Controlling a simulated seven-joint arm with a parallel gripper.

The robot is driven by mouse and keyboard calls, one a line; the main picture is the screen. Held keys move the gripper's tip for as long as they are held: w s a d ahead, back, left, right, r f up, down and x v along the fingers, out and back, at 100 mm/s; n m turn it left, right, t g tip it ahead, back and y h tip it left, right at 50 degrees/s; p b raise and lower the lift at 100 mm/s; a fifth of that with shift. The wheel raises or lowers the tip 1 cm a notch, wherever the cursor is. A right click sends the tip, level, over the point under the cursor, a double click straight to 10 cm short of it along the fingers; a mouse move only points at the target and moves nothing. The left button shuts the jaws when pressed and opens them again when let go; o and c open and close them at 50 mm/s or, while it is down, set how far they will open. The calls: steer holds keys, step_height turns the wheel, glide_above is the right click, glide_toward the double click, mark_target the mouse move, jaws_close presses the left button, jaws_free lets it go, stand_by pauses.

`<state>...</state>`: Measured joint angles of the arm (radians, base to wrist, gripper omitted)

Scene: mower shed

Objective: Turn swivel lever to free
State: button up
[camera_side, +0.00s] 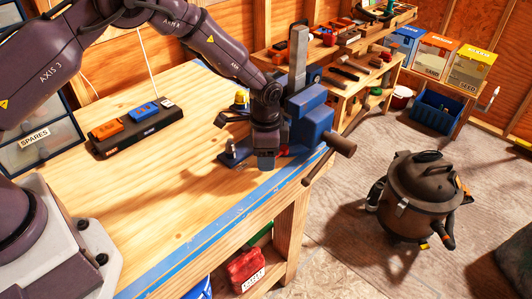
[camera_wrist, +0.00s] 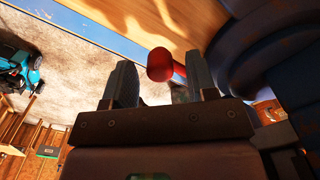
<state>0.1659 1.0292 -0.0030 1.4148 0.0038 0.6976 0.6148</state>
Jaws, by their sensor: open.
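The swivel lever shows in the wrist view as a red, round-ended knob (camera_wrist: 160,65) on a short stem, beside the blue vise (camera_wrist: 299,85). The knob appears between the two fingertips of my gripper (camera_wrist: 160,82), with gaps on both sides. The fingers are open and hold nothing. In the side view my gripper (camera_side: 266,163) points down just left of the blue vise (camera_side: 312,118) at the bench's edge. A small red part (camera_side: 284,151), likely the lever, shows right beside the fingers. The rest of the lever is hidden by my gripper and the vise.
The vise's brown handle (camera_side: 342,144) sticks out past the bench edge. A charger with battery packs (camera_side: 137,126) stands at left on the wooden bench (camera_side: 185,185). A yellow-topped item (camera_side: 241,98) sits behind my gripper. A dark canister (camera_side: 420,195) stands on the floor.

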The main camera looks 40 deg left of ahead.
jaws_close()
